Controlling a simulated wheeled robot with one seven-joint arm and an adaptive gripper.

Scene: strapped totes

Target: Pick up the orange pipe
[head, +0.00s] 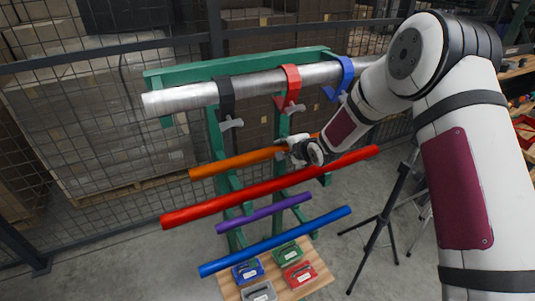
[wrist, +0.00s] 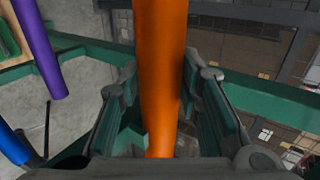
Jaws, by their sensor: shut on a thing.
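The orange pipe (head: 232,164) is the uppermost of the coloured pipes on the green rack, below the large silver pipe. My gripper (head: 287,146) is at the orange pipe's right part, reaching in from the right. In the wrist view, the orange pipe (wrist: 161,60) runs lengthwise between the two fingers (wrist: 160,95), which are shut on it. My gripper and wrist hide part of the pipe in the head view. I cannot tell whether the pipe still rests on the rack's arms.
A red pipe (head: 240,199), a purple pipe (head: 263,213) and a blue pipe (head: 275,242) lie below. Above, a silver pipe (head: 190,96) carries black, red and blue straps on the green rack (head: 160,78). Small boxes sit on a wooden board (head: 318,275). A tripod (head: 385,215) stands right.

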